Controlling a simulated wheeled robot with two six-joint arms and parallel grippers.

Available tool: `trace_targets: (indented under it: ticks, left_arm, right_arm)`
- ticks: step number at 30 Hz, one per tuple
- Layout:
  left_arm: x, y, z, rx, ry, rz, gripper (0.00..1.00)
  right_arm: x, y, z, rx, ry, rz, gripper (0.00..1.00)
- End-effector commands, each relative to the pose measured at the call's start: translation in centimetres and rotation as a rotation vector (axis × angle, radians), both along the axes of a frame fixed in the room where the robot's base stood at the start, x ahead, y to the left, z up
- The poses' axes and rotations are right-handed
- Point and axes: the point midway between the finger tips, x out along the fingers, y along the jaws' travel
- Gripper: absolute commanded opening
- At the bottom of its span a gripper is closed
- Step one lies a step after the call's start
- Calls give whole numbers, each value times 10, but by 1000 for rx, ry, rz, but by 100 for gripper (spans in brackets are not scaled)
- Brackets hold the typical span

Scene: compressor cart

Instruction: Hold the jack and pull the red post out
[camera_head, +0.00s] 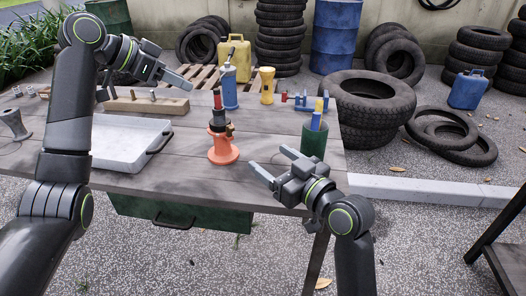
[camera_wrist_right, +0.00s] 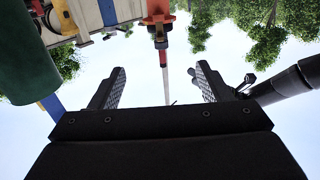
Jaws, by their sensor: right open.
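The jack (camera_head: 222,150) stands upright on the table, with an orange base and a dark body. The red post (camera_head: 217,98) sticks up from its top. In the right wrist view the jack (camera_wrist_right: 158,18) appears upside down, with the red post (camera_wrist_right: 163,58) pointing down between the spread fingers in the picture. My right gripper (camera_head: 274,163) is open and empty, to the right of the jack and apart from it. My left gripper (camera_head: 184,82) is up and to the left of the post, touching nothing visible; its finger gap is not clear.
A grey tray (camera_head: 122,163) lies left of the jack. A green cup (camera_head: 314,142) with blue and yellow items stands to its right. A blue bottle-like tool (camera_head: 229,88) and a yellow flashlight (camera_head: 267,86) stand behind. A wooden block with pegs (camera_head: 146,105) lies at back left.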

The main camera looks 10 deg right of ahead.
Motion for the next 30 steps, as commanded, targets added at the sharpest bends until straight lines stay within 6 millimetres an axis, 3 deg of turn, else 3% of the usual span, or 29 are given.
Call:
trace_targets:
  ticks: [5, 21, 30]
  left_arm:
    - [0, 0, 0, 0, 0, 0, 36]
    - [0, 0, 0, 0, 0, 0, 36]
    - [0, 0, 0, 0, 0, 0, 36]
  right_arm:
    - [18, 12, 0, 0, 0, 2, 71]
    - [102, 61, 1, -1, 0, 1, 71]
    - [137, 81, 0, -1, 1, 0, 71]
